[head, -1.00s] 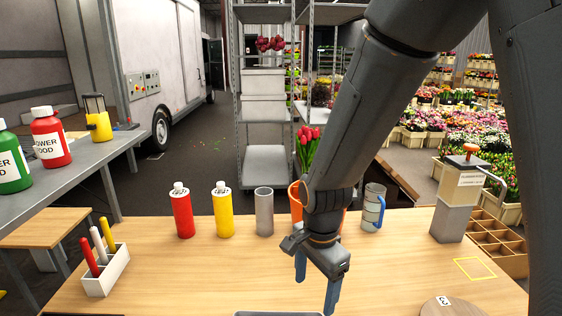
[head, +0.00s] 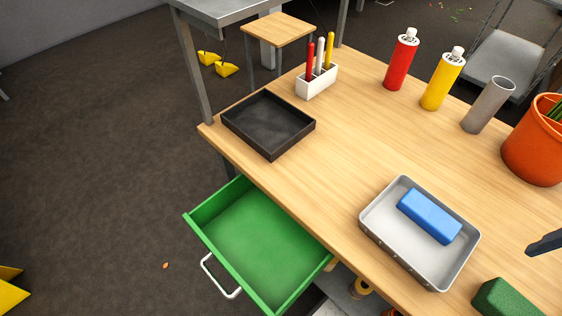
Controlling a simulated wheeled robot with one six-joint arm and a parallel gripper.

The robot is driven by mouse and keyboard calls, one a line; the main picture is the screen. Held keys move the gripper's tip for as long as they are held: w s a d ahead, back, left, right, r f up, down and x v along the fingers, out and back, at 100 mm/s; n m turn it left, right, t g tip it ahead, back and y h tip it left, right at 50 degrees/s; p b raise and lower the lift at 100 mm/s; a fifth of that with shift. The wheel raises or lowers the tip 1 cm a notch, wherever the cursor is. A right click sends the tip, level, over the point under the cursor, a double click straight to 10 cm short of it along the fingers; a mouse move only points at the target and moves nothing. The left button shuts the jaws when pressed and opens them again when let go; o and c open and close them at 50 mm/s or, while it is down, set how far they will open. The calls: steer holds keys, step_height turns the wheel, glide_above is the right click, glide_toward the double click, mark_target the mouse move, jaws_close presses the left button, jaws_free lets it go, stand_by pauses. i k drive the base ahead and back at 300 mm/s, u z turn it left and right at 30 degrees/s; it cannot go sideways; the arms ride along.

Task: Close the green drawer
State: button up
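The green drawer (head: 225,260) is pulled out from under the left front side of the wooden table. It looks empty, and its white handle (head: 219,279) is on its outer front. My gripper (head: 545,243) shows only as a dark finger at the right edge, above the table and well to the right of the drawer. The rest of it is outside the picture, so its opening is hidden.
On the wooden table (head: 345,140) are a black tray (head: 268,127), a grey tray (head: 378,240) holding a blue block (head: 430,216), a green block (head: 506,299), bottles and an orange pot (head: 537,150). The floor (head: 90,160) left of the drawer is mostly clear.

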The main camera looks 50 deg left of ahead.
mark_target(272, 259)
steer(key=z, duration=0.05)
steer(key=k, duration=0.4)
steer(key=u, duration=2.65)
